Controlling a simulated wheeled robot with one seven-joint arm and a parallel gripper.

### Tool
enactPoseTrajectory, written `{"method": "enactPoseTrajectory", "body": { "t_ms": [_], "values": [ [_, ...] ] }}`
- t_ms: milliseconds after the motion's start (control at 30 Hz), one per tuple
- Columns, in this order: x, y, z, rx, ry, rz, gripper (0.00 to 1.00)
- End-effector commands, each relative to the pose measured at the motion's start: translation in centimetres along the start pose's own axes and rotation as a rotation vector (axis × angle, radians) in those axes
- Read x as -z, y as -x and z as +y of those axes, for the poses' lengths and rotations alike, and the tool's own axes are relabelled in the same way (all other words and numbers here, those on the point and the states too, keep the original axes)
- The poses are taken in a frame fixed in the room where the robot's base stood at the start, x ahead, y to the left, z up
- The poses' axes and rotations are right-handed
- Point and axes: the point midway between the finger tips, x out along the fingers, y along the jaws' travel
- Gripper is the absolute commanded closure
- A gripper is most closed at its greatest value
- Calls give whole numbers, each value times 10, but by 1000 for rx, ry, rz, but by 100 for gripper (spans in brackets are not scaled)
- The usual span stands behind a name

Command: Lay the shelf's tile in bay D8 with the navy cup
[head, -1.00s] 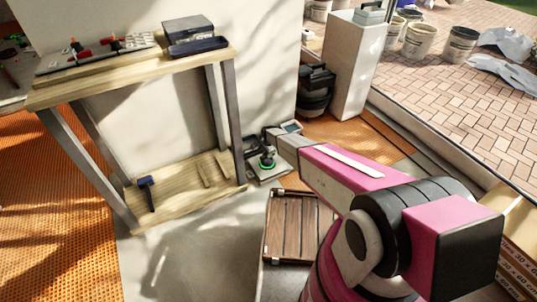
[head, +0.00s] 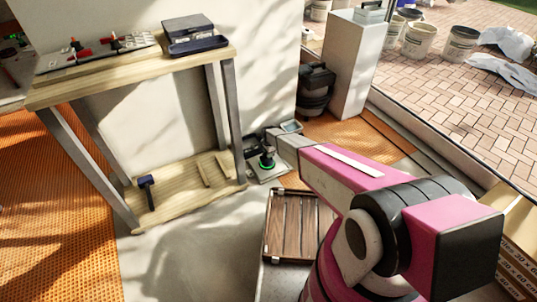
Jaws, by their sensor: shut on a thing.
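My gripper (head: 274,139) is at the far end of my pink arm, low beside the right leg of the workbench. A pale grey tile (head: 273,174) lies under the cup. I cannot tell whether it is clear of what is beneath it. No bay label can be read.
A wooden workbench (head: 130,74) with a lower shelf stands left, holding a navy case (head: 194,35) and tools; a mallet (head: 147,191) lies below. A white pillar (head: 352,65) stands behind. Bare grey floor is open at front left.

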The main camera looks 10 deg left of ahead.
Motion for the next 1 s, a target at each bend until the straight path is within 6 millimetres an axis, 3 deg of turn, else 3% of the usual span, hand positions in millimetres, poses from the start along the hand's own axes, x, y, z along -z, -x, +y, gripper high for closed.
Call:
{"method": "enactPoseTrajectory", "body": {
  "t_ms": [700,733,800,1000],
  "values": [
    [0,-4,0,1,0,0,100],
    [0,-4,0,1,0,0,70],
    [0,-4,0,1,0,0,47],
    [0,-5,0,0,0,0,47]
  ]
}}
